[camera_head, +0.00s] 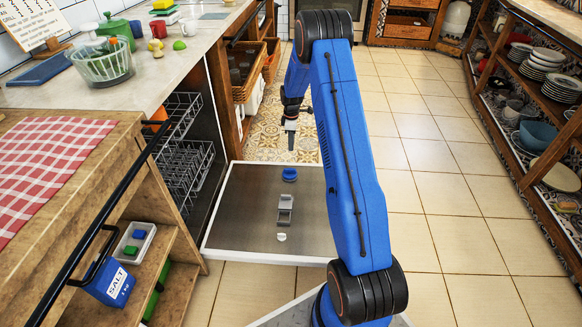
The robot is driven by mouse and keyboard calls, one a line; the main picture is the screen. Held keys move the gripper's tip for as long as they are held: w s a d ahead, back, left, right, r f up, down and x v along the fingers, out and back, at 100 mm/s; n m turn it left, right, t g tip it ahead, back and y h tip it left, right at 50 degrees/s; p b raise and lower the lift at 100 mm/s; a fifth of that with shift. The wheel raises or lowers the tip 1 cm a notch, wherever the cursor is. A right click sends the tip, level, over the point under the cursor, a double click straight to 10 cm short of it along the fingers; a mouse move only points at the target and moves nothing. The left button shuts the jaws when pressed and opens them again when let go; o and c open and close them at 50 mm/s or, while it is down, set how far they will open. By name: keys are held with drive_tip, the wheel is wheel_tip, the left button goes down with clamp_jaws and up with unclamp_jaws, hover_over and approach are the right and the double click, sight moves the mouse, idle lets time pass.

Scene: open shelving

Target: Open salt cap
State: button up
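A blue box labelled SALT (109,282) sits at the lower left, by the open wooden shelf. I cannot make out a cap on it. A round blue cap-like knob (289,174) is on the inner face of the lowered dishwasher door (242,213); I cannot tell whether it is the salt cap. My gripper (291,148) points down above the patterned floor, just beyond the far edge of the door. It looks apart from the blue knob and the salt box. Its fingers are small and seen edge-on, so their opening is unclear.
The door also bears a grey dispenser (285,210) and a small white disc (281,237). The dishwasher racks (185,155) are to the left. A white tray (135,242) with green and blue blocks is on the shelf. Tiled floor (440,190) is clear on the right, before dish shelving.

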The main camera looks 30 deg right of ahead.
sight(290, 172)
wheel_tip(290, 172, down, 17)
drive_tip(key=shift+r, duration=0.15)
idle(0.5)
clamp_jaws()
